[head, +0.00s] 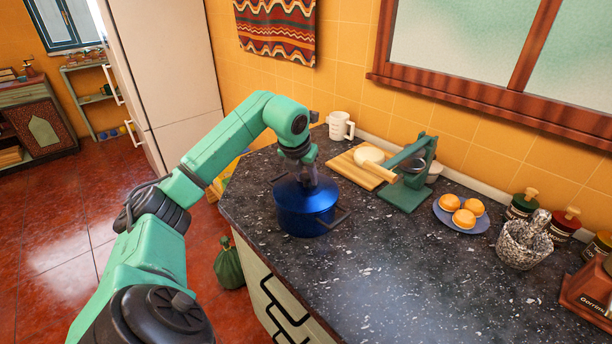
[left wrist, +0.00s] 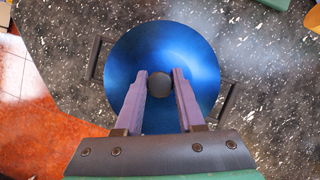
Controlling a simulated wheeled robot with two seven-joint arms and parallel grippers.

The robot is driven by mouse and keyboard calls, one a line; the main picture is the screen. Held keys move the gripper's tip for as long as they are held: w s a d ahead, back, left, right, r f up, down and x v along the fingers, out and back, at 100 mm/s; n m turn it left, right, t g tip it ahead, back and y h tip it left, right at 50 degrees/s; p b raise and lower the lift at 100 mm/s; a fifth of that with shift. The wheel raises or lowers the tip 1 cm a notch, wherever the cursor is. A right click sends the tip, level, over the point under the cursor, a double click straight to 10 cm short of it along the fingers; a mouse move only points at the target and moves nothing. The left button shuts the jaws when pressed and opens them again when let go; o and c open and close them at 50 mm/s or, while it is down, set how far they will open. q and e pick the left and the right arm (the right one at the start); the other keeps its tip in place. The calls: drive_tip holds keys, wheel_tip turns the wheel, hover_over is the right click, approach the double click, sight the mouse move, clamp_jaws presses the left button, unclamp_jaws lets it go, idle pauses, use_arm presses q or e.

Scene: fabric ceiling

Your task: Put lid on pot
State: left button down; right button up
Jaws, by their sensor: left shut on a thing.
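The blue pot (head: 304,218) stands on the dark speckled counter near its left edge, with black handles on two sides. The blue lid (head: 301,190) is on or just over the pot's top; from these views I cannot tell whether it is fully seated. In the left wrist view the round lid (left wrist: 190,55) covers the pot's opening, and pot handles show on both sides. My left gripper (left wrist: 159,84) is shut on the lid's dark round knob (left wrist: 159,84), seen from above. In the head view the left gripper (head: 310,172) points down at the lid. My right gripper is not in view.
A wooden board (head: 359,168) with a pale round food, a green press (head: 408,180), a white mug (head: 340,126) and a plate of orange fruit (head: 461,211) stand farther back. A speckled mortar (head: 522,241) and jars are at right. The front counter is clear.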

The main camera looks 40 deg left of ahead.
use_arm(q)
drive_tip(key=shift+f, duration=0.25)
unclamp_jaws()
wheel_tip(320, 180, up, 7)
drive_tip(key=p, duration=0.6)
drive_tip(key=shift+r, duration=0.15)
idle(0.4)
idle(0.4)
